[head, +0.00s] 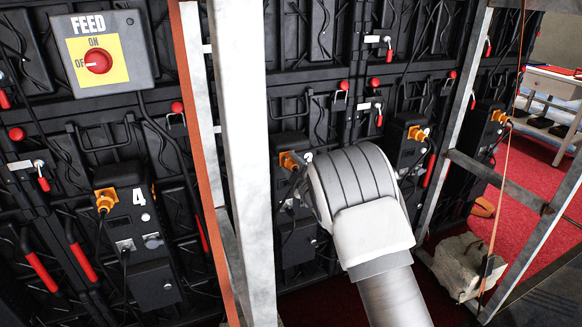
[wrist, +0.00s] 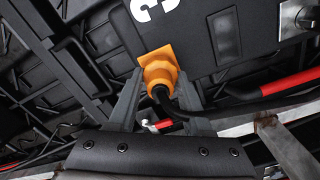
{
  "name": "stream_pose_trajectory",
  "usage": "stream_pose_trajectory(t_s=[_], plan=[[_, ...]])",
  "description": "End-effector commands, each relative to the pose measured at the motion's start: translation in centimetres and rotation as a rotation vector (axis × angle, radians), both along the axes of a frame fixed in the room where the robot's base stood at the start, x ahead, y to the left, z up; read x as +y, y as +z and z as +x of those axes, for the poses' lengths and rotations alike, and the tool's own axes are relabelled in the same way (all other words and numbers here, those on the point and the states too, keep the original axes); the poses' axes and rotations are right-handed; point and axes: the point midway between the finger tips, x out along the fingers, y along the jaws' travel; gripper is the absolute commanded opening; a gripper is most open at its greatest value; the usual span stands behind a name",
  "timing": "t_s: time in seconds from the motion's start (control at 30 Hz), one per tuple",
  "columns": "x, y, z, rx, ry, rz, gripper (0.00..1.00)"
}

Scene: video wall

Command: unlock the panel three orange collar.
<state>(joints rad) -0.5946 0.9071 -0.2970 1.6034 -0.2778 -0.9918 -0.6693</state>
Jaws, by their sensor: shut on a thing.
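The panel three orange collar (wrist: 160,70) shows in the wrist view on a dark box (wrist: 205,62) marked with a white 3. A black cable leaves the collar and bends to the right. My gripper (wrist: 161,82) has one grey finger on each side of the collar and is shut on it. In the head view the collar (head: 290,160) shows just left of my white wrist. My fingers are hidden there behind the wrist, and the lower part of the box is partly covered.
Panel four's box (head: 135,215) with its orange collar (head: 106,199) is at left. Another orange-collared box (head: 408,137) is at right. A grey post (head: 243,150) stands close left of my arm. A FEED switch (head: 98,62) is upper left. A stone-like block (head: 468,267) lies lower right.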

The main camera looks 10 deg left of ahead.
Motion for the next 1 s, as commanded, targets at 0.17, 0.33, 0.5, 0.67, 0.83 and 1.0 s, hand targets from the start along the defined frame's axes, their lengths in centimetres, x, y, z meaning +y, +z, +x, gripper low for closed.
stream_pose_trajectory(t_s=[0.17,0.33,0.5,0.67,0.83,1.0], plan=[[0.0,0.0,0.0,-0.001,0.000,-0.003,0.00],[0.0,0.0,0.0,0.000,0.000,-0.002,0.66],[0.0,0.0,0.0,0.000,-0.001,-0.001,0.80],[0.0,0.0,0.0,0.000,0.000,0.000,0.80],[-0.4,0.1,-0.5,0.001,-0.001,0.001,0.80],[-1.7,0.2,-2.2,0.003,-0.001,0.000,0.80]])
